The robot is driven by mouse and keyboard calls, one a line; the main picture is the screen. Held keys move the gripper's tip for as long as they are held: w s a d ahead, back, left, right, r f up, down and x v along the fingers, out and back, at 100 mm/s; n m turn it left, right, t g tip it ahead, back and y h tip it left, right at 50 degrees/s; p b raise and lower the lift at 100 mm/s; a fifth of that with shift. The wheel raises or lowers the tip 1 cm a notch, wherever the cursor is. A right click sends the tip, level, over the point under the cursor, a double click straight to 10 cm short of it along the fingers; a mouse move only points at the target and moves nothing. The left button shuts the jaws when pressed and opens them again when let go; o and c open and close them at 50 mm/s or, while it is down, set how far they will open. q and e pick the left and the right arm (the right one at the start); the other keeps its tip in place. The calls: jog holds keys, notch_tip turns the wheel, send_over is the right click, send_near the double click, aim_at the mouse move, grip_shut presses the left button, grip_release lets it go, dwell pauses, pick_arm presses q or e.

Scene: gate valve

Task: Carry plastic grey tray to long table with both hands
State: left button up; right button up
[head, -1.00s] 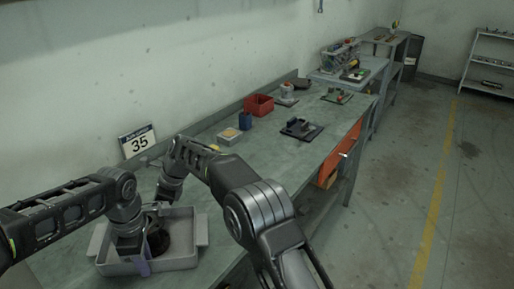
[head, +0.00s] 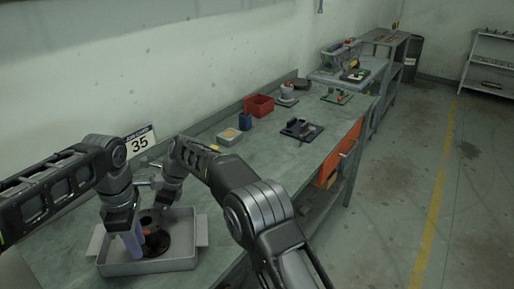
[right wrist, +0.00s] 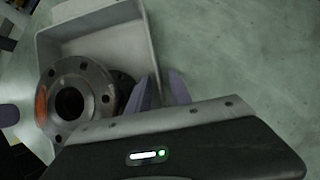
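The grey plastic tray (head: 150,266) stands on the workbench at the lower left in the head view; its wall also shows in the right wrist view (right wrist: 95,22). A dark metal flange (head: 157,243) with bolt holes lies in it, close up in the right wrist view (right wrist: 72,100). My left gripper (head: 133,240) points down over the tray beside the flange; its purple finger shows, but its opening is unclear. My right gripper (right wrist: 162,85) is at the tray's wall, its two purple fingers slightly apart. Whether they touch the wall is unclear.
The long bench (head: 230,170) runs away along the wall. On it are a sign reading 35 (head: 140,143), a small box (head: 229,136), a blue holder (head: 245,120), a red bin (head: 259,105) and a dark fixture (head: 301,128). Open floor (head: 400,200) lies to the right.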

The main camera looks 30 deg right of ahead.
jog(key=shift+d+r, duration=0.1)
jog(key=v, duration=1.1)
jog(key=shift+s+d+r, duration=0.1)
jog(key=shift+r, duration=0.25)
